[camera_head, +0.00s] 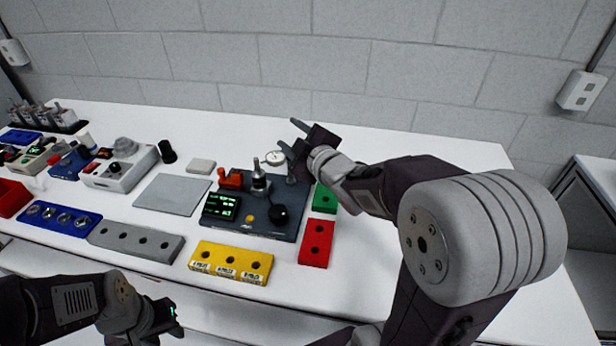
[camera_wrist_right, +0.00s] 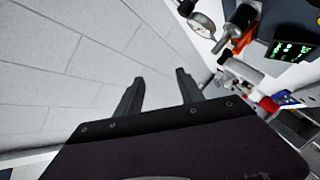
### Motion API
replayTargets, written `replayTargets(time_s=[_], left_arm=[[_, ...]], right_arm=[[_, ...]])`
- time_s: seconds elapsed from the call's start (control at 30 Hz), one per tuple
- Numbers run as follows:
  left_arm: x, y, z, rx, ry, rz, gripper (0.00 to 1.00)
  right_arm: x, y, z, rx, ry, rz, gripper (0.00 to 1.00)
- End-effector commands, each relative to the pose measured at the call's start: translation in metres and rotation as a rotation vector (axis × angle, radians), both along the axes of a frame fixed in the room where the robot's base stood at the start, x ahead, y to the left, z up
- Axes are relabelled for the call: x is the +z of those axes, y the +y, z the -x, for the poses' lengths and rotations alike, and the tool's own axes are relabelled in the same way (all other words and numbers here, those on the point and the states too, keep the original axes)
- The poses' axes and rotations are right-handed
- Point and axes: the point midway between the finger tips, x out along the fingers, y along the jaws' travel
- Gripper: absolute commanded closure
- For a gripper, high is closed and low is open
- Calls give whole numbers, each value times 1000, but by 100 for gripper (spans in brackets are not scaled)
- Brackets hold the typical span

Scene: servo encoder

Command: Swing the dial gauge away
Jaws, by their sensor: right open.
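The dial gauge (camera_head: 275,158), with a round white face, stands at the back right of the dark blue test fixture (camera_head: 262,222), next to a silver servo shaft part (camera_head: 260,177). The gauge also shows at the top of the right wrist view (camera_wrist_right: 202,25). My right gripper (camera_head: 292,137) is open and empty, just behind and right of the gauge and close to it; whether they touch is unclear. Its two fingers (camera_wrist_right: 160,76) stand apart with nothing between them, the gauge off to their side. My left gripper (camera_head: 172,318) is low at the front left, away from the fixture; its jaws are unclear.
The fixture carries a green-lit display (camera_head: 221,206) and a black knob (camera_head: 278,214). A yellow block (camera_head: 230,262), red block (camera_head: 316,243) and green block (camera_head: 324,199) lie around it. A grey plate (camera_head: 173,194) lies to its left. The white table (camera_head: 400,262) is clear at right.

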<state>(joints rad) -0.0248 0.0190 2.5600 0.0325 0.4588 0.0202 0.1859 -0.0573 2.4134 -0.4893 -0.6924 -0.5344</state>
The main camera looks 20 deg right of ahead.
Motion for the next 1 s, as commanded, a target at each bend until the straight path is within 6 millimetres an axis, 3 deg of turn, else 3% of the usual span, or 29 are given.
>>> replayTargets(time_s=[0.03, 0.1, 0.2, 0.33, 0.43, 0.67, 1.0], left_arm=[[-53, 0, 0, 0, 0, 0, 64], [-86, 0, 0, 0, 0, 0, 64], [-127, 0, 0, 0, 0, 0, 64], [-163, 0, 0, 0, 0, 0, 64], [-174, 0, 0, 0, 0, 0, 64], [-171, 0, 0, 0, 0, 0, 64], [-177, 0, 0, 0, 0, 0, 64]], right_arm=[[-37, -7, 0, 1, -52, 27, 55], [-51, -17, 0, -2, -111, 56, 55], [-80, -36, 3, -34, -142, 80, 55], [-109, -60, 7, -89, -154, 89, 55], [-119, -71, 10, -112, -155, 91, 55], [-116, -74, 7, -120, -153, 90, 55], [-118, -73, -56, -119, -151, 89, 55]])
